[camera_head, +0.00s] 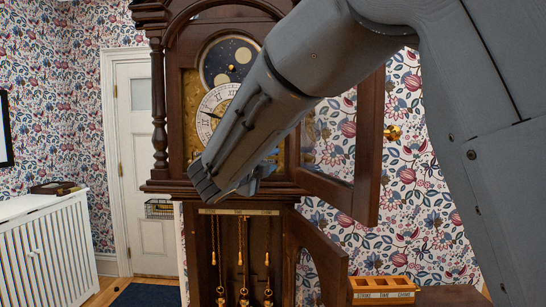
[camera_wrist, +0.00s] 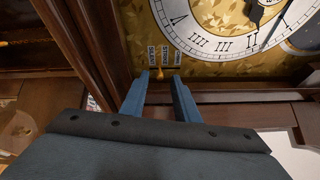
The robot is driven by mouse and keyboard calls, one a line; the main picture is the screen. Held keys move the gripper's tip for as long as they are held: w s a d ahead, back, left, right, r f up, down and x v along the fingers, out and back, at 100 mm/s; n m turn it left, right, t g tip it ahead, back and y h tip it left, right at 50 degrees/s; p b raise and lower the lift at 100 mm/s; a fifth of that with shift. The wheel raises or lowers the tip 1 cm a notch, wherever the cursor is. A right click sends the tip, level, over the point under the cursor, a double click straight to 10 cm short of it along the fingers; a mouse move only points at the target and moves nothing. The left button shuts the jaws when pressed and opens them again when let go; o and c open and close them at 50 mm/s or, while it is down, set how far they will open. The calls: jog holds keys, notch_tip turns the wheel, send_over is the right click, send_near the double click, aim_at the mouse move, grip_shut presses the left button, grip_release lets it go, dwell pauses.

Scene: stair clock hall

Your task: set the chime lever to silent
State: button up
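The tall clock's dial (camera_head: 216,106) shows in the head view behind my arm; its lower right is hidden. In the wrist view the dial (camera_wrist: 225,45) is upper right. Small upright labels (camera_wrist: 164,52) stand on the gold plate beside it; one seems to read silent, another strike. A small brass piece, perhaps the chime lever (camera_wrist: 160,74), shows just below the labels, between my fingertips. My gripper (camera_wrist: 162,76) is open, its two fingers apart around that spot. I cannot tell contact. In the head view my gripper (camera_head: 226,182) is before the lower dial edge.
The glazed upper door (camera_head: 368,150) stands open at right, as does the lower door (camera_head: 318,255). Weights and chains (camera_head: 243,255) hang in the lower case. A wooden rack (camera_head: 383,287) with labelled slots is at lower right. A white slatted cabinet (camera_head: 40,250) stands left.

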jog(key=shift+w+d, duration=0.3)
jog(key=shift+w, duration=0.25)
grip_shut()
dwell(1.1)
